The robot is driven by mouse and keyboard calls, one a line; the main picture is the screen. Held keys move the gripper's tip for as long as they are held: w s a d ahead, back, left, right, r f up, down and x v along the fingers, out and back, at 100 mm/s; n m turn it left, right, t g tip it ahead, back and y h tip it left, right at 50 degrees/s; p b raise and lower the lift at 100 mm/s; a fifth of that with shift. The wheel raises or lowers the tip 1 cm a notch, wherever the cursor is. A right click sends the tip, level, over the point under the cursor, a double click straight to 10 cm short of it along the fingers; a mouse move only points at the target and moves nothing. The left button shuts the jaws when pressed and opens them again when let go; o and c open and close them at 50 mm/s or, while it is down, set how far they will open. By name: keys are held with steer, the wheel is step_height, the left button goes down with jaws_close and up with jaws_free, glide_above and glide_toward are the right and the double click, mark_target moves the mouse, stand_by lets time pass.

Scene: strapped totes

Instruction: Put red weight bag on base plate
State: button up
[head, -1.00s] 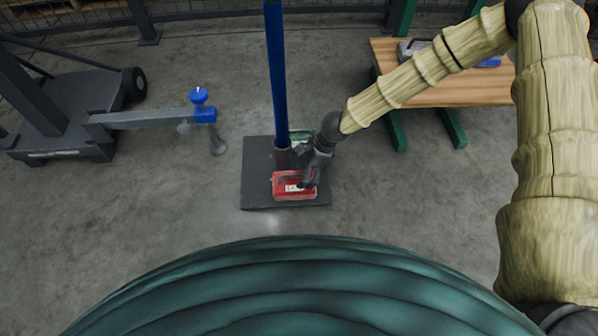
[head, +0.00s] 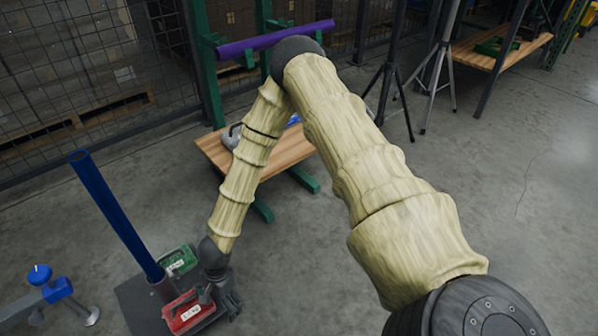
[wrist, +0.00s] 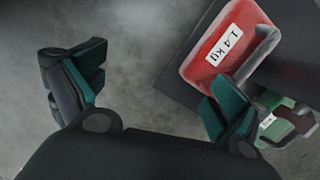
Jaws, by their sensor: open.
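The red weight bag (head: 190,314) lies on the dark base plate (head: 133,294), in front of the blue pole, in the head view. My gripper (head: 228,301) is just right of the bag in the head view. In the wrist view my gripper (wrist: 155,88) is open and empty, with bare floor between its fingers. The right finger overlaps the bag's lower edge in the picture; I cannot tell whether they touch.
A blue pole (head: 116,216) rises from the plate. A green weight bag (head: 179,261) lies behind the red one. A blue-topped stand (head: 50,287) is at left. A wooden bench (head: 286,154) with a grey bag (head: 232,136) stands behind.

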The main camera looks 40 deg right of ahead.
steer(key=s+d+n, duration=0.4)
steer(key=s, duration=0.3)
steer(key=s+d+n+h, duration=0.1)
steer(key=s+d+n, duration=0.3)
steer(key=s, duration=0.4)
steer(key=s+d+f+n+h, duration=0.1)
steer(key=s+d+n, duration=0.3)
steer(key=s, duration=0.3)
steer(key=shift+s+n+t, duration=0.4)
steer(key=shift+n, duration=0.5)
steer(key=shift+d, duration=0.1)
step_height(320, 180, up, 42)
steer(key=p, duration=4.2)
